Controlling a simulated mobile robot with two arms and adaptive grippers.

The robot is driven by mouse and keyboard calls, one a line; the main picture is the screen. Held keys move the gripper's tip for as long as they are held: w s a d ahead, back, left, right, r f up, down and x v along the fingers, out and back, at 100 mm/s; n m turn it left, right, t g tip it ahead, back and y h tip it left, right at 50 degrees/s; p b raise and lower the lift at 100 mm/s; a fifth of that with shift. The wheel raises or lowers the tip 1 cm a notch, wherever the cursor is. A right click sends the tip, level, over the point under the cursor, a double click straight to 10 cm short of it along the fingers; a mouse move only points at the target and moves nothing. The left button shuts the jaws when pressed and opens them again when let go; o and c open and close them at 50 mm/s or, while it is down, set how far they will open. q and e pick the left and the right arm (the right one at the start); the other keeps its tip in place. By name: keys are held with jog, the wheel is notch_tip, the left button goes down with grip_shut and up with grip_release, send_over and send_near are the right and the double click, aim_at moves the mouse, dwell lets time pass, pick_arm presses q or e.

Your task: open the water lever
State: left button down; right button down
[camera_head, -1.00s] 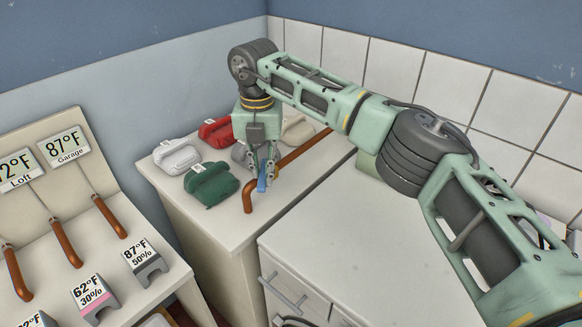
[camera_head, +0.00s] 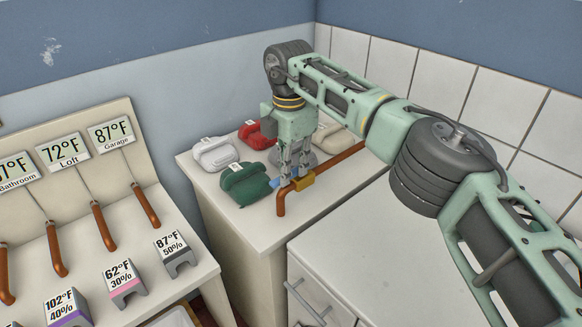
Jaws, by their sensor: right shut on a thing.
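A copper pipe (camera_head: 336,160) runs along the top of the white counter and bends down at its front edge. A yellow valve body (camera_head: 304,180) sits on the pipe near the bend. Small bits of the blue water lever (camera_head: 274,184) show beside my fingers, left of the valve; the rest is hidden. My right gripper (camera_head: 290,180) points down at the pipe and is shut on the lever. My left gripper is not in view.
A green iron-like object (camera_head: 245,185), a white one (camera_head: 215,153) and a red one (camera_head: 257,135) stand left of the gripper. Copper handles hang under the temperature signs (camera_head: 63,150) at left. The front white cabinet top (camera_head: 350,225) is clear.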

jog(key=shift+w+r, duration=0.2)
jog(key=shift+r, duration=0.05)
jog(key=c, duration=2)
grip_release()
jog(key=o, duration=0.3)
jog(key=shift+s+f, duration=0.1)
jog(key=shift+f, duration=0.05)
notch_tip(320, 180, up, 8)
jog(key=shift+f, duration=0.25)
